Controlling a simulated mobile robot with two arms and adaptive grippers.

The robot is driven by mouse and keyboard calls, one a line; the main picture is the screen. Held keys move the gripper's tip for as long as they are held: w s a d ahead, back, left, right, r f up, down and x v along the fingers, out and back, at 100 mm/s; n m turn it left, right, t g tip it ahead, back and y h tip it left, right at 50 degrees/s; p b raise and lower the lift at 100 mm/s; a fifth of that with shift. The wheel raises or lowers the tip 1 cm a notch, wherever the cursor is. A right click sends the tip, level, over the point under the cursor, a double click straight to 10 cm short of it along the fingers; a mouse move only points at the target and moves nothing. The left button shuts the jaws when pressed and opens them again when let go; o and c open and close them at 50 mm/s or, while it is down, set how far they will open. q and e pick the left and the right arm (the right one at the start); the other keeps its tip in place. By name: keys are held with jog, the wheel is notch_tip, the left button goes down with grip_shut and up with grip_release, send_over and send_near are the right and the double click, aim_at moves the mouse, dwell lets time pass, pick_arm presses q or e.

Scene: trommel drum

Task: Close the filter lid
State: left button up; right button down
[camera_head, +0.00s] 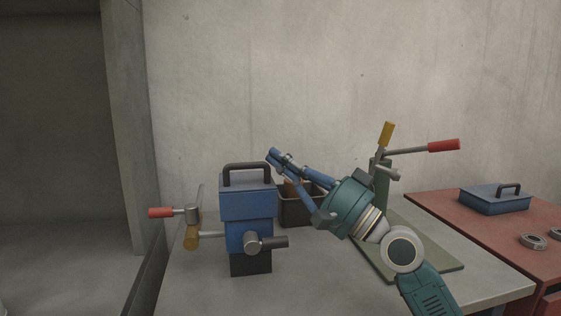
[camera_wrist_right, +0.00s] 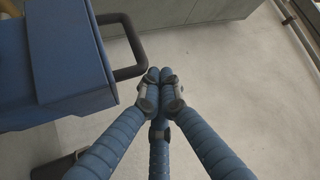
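A blue filter box (camera_head: 248,236) stands on the grey table, with a wider blue lid (camera_head: 247,203) on top and a black handle (camera_head: 247,165) above it. I cannot tell whether the lid is fully closed. My right gripper (camera_head: 273,156) is just right of the handle, at about its height in the head view. In the right wrist view, the blue lid (camera_wrist_right: 60,60) and black handle (camera_wrist_right: 128,72) are at the left. The right fingertips (camera_wrist_right: 160,76) are together beside the handle's end, with nothing seen between them; contact is unclear. My left gripper is out of view.
A red-handled lever (camera_head: 160,212) sticks out left of the box. A dark bin (camera_head: 298,212) is behind it. A green press with a red-tipped lever (camera_head: 443,145) stands behind my right arm. A red cabinet (camera_head: 450,216) at right bears a blue handled cover (camera_head: 490,202) and rings (camera_head: 533,241).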

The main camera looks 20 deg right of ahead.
jog(key=shift+a+f, duration=0.15)
jog(key=shift+f, duration=0.2)
jog(key=v, duration=1.2)
jog(key=shift+r, duration=0.3)
